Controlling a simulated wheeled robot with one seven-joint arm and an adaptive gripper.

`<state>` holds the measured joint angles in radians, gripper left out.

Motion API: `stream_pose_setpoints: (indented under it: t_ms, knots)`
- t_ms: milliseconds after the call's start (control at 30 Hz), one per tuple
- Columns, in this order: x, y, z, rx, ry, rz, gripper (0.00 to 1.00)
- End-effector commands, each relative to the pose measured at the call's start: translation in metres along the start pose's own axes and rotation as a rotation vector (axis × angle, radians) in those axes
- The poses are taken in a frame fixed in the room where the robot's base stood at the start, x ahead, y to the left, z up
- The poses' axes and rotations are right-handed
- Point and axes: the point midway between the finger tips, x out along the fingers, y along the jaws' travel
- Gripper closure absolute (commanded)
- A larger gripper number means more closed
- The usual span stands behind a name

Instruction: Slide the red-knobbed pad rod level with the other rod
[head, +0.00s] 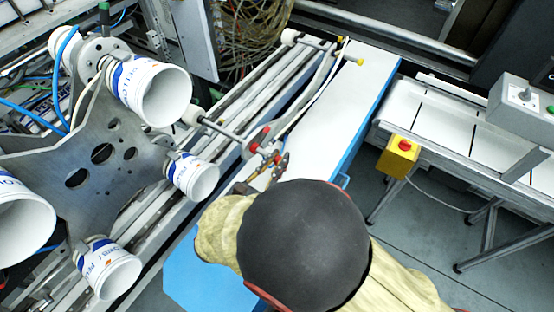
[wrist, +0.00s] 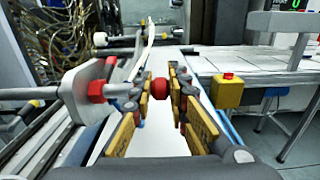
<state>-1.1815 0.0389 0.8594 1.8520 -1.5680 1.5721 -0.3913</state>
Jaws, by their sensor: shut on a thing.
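The red-knobbed rod (head: 225,130) crosses the label rails in the head view, with a white pad (head: 193,114) at its left end. Its red knob (wrist: 159,88) sits between my fingers in the wrist view. My gripper (wrist: 160,86) is shut on this knob; in the head view my gripper (head: 278,163) is partly hidden by my own arm. A red collar (wrist: 96,91) sits on the rod at a pale bracket (wrist: 84,86). The other rod (head: 325,48) lies farther along the rails, with a white pad (head: 290,36) and a yellow knob (head: 360,61).
Cups on a metal carrier (head: 60,165) stand close to the left of the rod. A white conveyor (head: 440,115) with a yellow stop-button box (head: 398,157) is on the right. Thin curved strips (head: 322,80) run between the rods. A white, blue-edged board (head: 345,105) lies below.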

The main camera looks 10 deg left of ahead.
Motion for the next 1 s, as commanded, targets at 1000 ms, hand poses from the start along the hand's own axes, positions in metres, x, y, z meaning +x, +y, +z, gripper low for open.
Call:
stream_pose_setpoints:
  t_ms: [1000]
  knots:
    - [0.000,-0.020,0.000,-0.001,0.000,-0.001,0.82]
